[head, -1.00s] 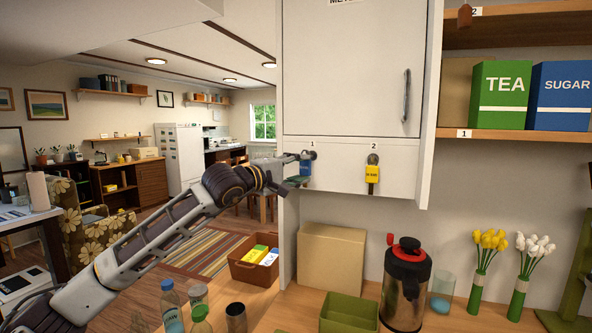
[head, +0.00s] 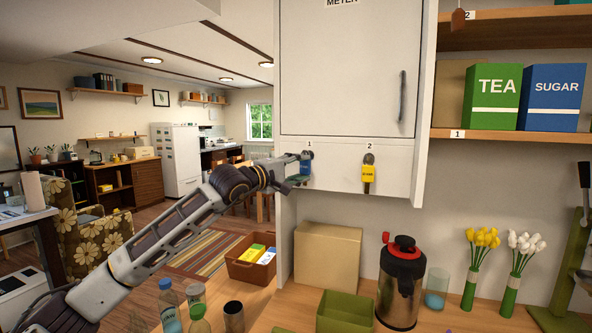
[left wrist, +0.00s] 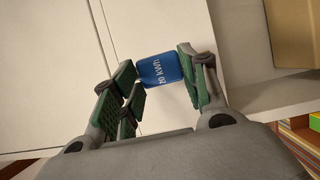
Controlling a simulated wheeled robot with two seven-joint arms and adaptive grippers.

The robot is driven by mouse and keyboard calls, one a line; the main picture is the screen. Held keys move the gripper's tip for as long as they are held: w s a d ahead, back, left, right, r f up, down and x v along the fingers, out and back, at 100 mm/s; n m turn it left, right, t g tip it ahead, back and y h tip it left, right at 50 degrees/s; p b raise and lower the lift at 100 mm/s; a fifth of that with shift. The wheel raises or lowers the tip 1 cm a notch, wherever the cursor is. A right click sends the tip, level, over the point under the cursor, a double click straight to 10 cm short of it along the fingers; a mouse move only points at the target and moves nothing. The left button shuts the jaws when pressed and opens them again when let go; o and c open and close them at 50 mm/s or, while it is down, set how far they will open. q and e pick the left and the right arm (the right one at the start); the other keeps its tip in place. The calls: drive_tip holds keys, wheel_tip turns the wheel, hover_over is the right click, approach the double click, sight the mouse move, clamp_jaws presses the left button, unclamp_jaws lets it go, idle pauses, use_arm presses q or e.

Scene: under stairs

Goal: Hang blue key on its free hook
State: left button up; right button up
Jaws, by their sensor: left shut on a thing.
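The blue key's tag (head: 306,168), with white lettering, is at the hook marked 1 on the lower panel of the white meter cabinet (head: 345,75). My left gripper (head: 298,172) reaches in from the left and is shut on the blue tag. In the left wrist view the blue tag (left wrist: 160,70) sits between the green finger pads, close to the white panel. Hook 1 (head: 309,155) is partly hidden by the fingers, and I cannot tell whether the key's ring is on it. A yellow key tag (head: 368,173) hangs from hook 2 (head: 369,158). My right gripper is not in view.
Below the cabinet, the wooden counter holds a cardboard box (head: 328,255), a green tray (head: 344,312), a red-lidded flask (head: 402,282), a glass (head: 436,288) and flowers. Bottles (head: 170,306) stand beneath my left arm. Shelves with boxes are at the right.

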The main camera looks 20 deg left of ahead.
use_arm(q)
drive_tip(key=shift+w+a+f, duration=0.25)
drive_tip(key=shift+f, duration=0.15)
idle(0.5)
drive_tip(key=o, duration=1.2)
drive_tip(key=shift+w+d, duration=0.1)
drive_tip(key=shift+w, duration=0.05)
drive_tip(key=o, duration=0.3)
drive_tip(key=shift+w+f, duration=0.3)
drive_tip(key=shift+w, duration=0.3)
drive_tip(key=shift+s+d+r, duration=0.1)
drive_tip(key=shift+s+r, duration=0.1)
drive_tip(key=shift+o, duration=0.9)
drive_tip(key=shift+s+r, duration=0.1)
drive_tip(key=shift+s, duration=0.05)
drive_tip(key=o, duration=0.5)
